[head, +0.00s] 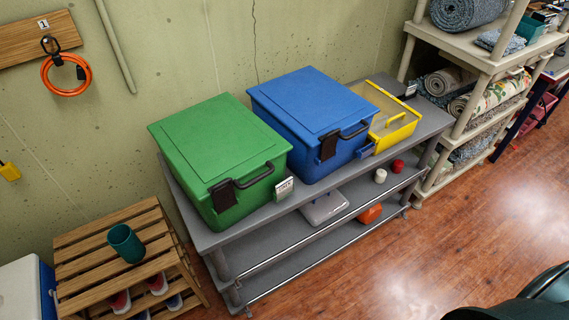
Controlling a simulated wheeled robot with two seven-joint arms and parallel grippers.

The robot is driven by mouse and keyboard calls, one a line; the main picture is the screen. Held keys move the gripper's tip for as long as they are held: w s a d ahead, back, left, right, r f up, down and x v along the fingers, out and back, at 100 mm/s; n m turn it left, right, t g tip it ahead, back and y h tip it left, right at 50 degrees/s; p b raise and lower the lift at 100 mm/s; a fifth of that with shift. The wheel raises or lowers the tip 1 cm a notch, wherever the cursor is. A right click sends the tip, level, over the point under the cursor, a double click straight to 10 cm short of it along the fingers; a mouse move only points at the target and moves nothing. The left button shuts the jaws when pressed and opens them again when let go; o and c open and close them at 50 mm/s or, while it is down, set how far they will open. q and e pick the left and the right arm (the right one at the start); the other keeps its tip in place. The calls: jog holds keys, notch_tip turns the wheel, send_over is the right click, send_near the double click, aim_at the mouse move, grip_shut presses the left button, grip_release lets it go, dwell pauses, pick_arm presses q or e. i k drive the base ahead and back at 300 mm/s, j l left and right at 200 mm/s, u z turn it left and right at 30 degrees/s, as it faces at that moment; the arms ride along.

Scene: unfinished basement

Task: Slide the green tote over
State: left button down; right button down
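The green tote (215,155) stands lidded on the left part of the grey shelf unit's top (240,235). Its black handle and latch (240,185) face the front right. A blue tote (315,115) stands just to its right on the same top, with little or no gap between them. A small white label card (284,189) is at the green tote's front right corner. Neither of my grippers shows in the head view.
A yellow organiser (397,130) sits right of the blue tote. A slatted wooden rack (85,240) with a green cup (126,243) stands left of the shelf. A beige shelf (470,62) with rolled rugs stands right.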

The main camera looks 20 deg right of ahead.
aim_at(249, 200)
jog(key=l+u, duration=0.45)
jog(key=u, duration=0.15)
jog(key=l+u, duration=0.2)
jog(key=l, duration=0.55)
jog(key=k+l+u, duration=0.1)
jog(key=l+u, duration=0.15)
jog(key=l, duration=0.45)
jog(key=k+l, duration=0.1)
jog(key=l, duration=0.9)
jog(key=k+l, duration=0.15)
jog(key=l, duration=0.3)
jog(key=k+l, duration=0.1)
jog(key=l, duration=0.4)
jog(key=u, duration=0.05)
